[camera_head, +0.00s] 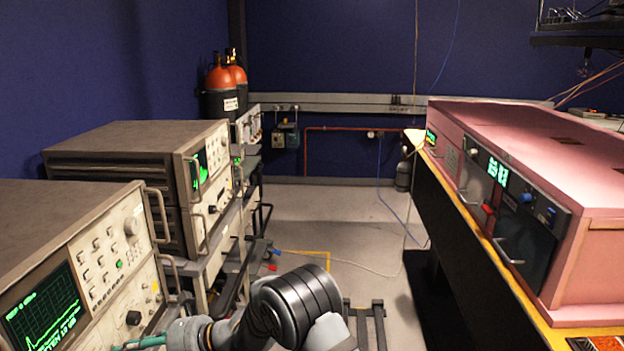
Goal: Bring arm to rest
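My arm shows at the bottom centre of the head view, with a large dark ribbed joint (292,305) and a light grey link (190,333) reaching toward the lower left. A thin teal piece (140,343) shows at the end of that link, at the bottom edge; I cannot tell what it is. My gripper cannot be made out, and the rest of the arm is cut off by the frame. No object is seen held.
Beige instrument racks (120,255) with green screens stand close at the left, near my arm. A pink-topped instrument (545,150) sits on a yellow-edged bench (470,225) at the right. The grey floor (345,225) between is mostly clear, with loose cables. Red-topped cylinders (221,80) stand behind.

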